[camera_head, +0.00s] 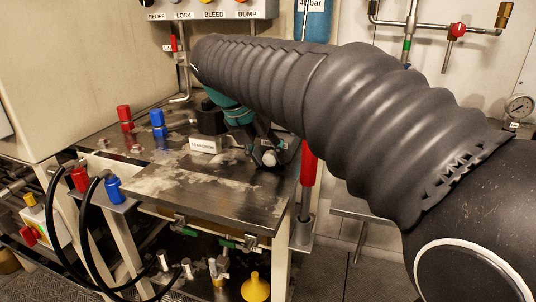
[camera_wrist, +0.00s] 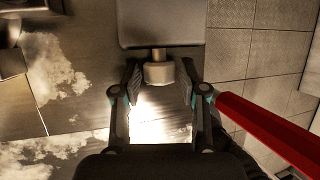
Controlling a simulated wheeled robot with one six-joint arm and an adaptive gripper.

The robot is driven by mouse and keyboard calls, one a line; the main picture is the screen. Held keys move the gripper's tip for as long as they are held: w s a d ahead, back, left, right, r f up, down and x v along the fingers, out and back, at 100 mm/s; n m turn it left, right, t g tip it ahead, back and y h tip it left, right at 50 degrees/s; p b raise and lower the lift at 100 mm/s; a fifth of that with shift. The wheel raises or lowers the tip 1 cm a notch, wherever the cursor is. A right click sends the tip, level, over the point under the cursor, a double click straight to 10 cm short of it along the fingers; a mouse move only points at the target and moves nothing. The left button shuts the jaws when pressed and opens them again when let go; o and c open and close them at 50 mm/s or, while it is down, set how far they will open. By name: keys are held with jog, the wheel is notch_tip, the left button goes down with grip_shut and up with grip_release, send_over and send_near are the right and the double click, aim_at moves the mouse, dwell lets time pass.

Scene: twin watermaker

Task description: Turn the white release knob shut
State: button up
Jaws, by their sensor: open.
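The pale release knob (camera_wrist: 158,73) shows in the wrist view as a short cylinder on a stem, at the edge of a grey block (camera_wrist: 160,26). My gripper (camera_wrist: 160,84) is open, with one finger to the left and one to the right of the knob. Gaps show between the knob and both fingers; I cannot tell how deep the knob sits between them. In the head view my gripper (camera_head: 266,158) is low over the right part of the dark metal bench top (camera_head: 215,195).
A red bar (camera_wrist: 268,130) runs close to the gripper's right side in the wrist view; it stands by the bench's right edge in the head view (camera_head: 308,168). Red (camera_head: 125,115) and blue (camera_head: 158,122) fittings stand at the bench's left. Black hoses (camera_head: 60,235) hang in front.

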grip_shut()
jog(key=shift+s+d+y, duration=0.1)
jog(key=shift+d+y, duration=0.1)
jog(key=shift+y, duration=0.6)
jog(key=shift+d+f+m+t+y+b, duration=0.1)
jog(key=shift+m+t+y+b, duration=0.35)
jog(key=shift+y, duration=0.35)
jog(key=shift+t+y, duration=0.25)
jog(key=shift+y, duration=0.15)
grip_release()
jog(key=shift+r, duration=0.2)
